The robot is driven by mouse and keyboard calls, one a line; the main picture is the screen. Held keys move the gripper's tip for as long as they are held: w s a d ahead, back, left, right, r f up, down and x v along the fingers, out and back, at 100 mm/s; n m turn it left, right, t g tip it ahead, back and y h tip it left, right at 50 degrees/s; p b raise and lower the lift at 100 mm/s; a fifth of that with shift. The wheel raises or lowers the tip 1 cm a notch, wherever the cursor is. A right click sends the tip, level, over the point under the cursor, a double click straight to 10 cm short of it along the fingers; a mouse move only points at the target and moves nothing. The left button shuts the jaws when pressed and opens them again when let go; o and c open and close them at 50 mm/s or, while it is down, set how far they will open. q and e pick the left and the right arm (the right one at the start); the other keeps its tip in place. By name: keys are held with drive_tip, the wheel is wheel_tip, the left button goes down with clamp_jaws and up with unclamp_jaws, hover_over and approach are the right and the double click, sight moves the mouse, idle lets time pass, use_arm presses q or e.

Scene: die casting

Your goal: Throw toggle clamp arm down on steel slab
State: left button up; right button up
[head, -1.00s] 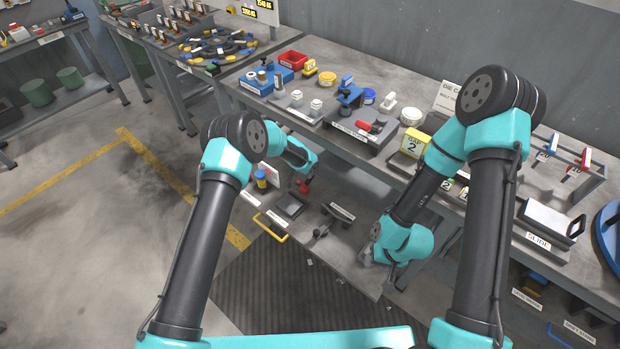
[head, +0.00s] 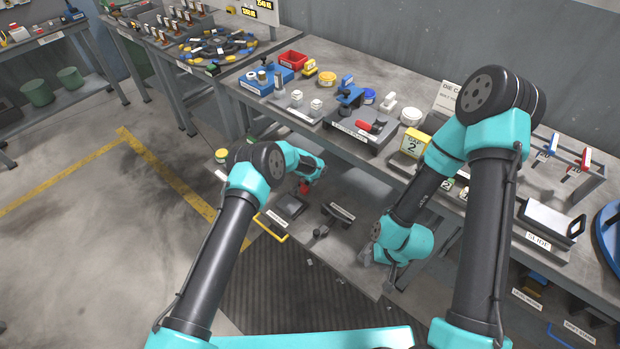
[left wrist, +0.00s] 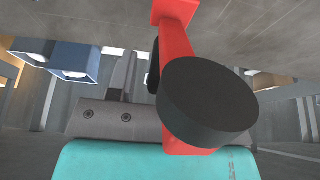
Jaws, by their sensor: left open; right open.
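The red clamp arm (head: 305,187) stands up behind a small dark slab (head: 290,206) on the low grey bench. In the left wrist view the red arm (left wrist: 178,45), with a black round pad (left wrist: 208,102), fills the middle, very close to the camera. My left gripper (head: 310,178) is beside the red arm, its fingers mostly hidden in the head view; a grey finger (left wrist: 124,76) shows in the wrist view. It is open, and I cannot tell whether it touches the arm. My right gripper (head: 380,275) is open and empty, low over the bench's front right edge.
A dark lever fixture (head: 322,226) with a label plate stands between my grippers. A yellow handle (head: 271,227) lies at the bench's front edge. The raised bench behind holds a plate with a red-handled device (head: 372,127) and several blocks.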

use_arm(q)
drive_tip(key=shift+c, duration=0.3)
clamp_jaws()
